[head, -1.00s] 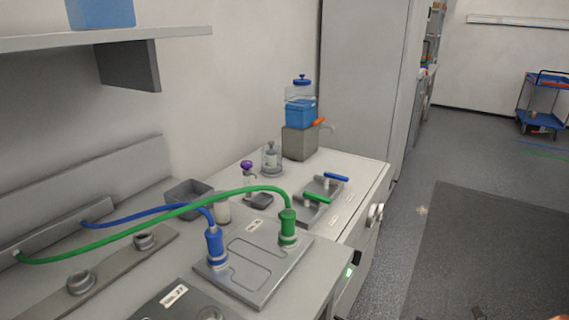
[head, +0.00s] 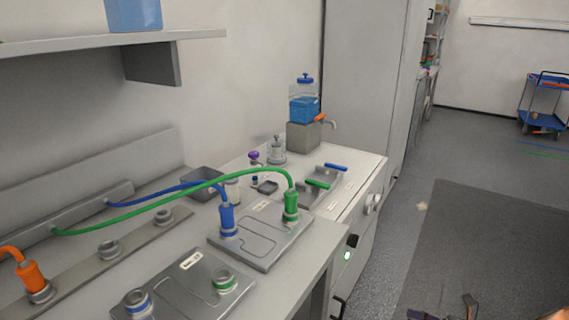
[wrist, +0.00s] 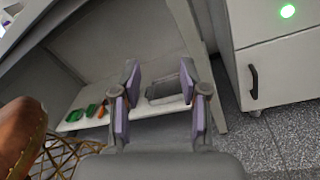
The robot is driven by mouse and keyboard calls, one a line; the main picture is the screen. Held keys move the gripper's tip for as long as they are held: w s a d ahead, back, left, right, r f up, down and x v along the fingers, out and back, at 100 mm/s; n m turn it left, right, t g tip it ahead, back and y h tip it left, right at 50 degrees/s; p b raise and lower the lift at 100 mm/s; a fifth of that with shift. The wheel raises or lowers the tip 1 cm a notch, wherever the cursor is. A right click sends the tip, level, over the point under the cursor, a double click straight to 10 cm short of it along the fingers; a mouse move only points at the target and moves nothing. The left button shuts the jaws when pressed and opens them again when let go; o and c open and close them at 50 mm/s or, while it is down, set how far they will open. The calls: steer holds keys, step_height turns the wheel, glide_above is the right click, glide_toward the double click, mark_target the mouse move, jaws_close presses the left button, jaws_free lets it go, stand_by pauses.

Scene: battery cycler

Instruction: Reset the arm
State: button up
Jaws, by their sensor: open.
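My gripper (wrist: 165,100) is open and empty in the wrist view, its two purple-padded fingers apart. It points under the bench toward a low white shelf (wrist: 75,122). A grey tray (wrist: 165,88) shows beyond and between the fingers, apart from them. In the head view, a small dark part of my arm seems to show at the bottom edge, right of the bench; the gripper cannot be made out clearly there.
The bench holds a plate (head: 262,252) with blue (head: 226,218) and green (head: 291,206) plugs on hoses. An orange plug (head: 32,279) sits at left. A cabinet with a black handle (wrist: 253,82) stands beside the shelf.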

steer(key=s+a+r+n+g+h+p, duration=0.2)
steer(key=s+a+r+n+g, duration=0.3)
steer(key=a+r+n, duration=0.4)
steer(key=s+a+r+n+g+h+p, duration=0.25)
steer(key=a+r+n+g, duration=0.4)
steer(key=a+r, duration=0.5)
steer(key=s+a+r+n+g+h+p, duration=0.1)
steer(key=s+a+r+n+h, duration=0.15)
steer(key=s, duration=0.25)
steer(key=s+a+r+n+h+p, duration=0.1)
steer(key=s+r+n+h, duration=0.1)
steer(key=s+n, duration=0.3)
steer(key=s+d+r+n+t+h+p, duration=0.1)
steer(key=s+d+r+n+h, duration=0.1)
steer(key=s, duration=0.3)
steer(key=s+d+r+n+t+h+p, duration=0.1)
steer(key=s+d+r+n+h+p, duration=0.1)
steer(key=s+d+n+h, duration=0.1)
steer(key=shift+s+d+r+t+h, duration=0.15)
steer(key=shift+s+d+t+h, duration=0.2)
steer(key=shift+s+d+h, duration=0.75)
steer(key=shift+s+a, duration=0.25)
steer(key=shift+a, duration=0.05)
steer(key=shift+c, duration=0.2)
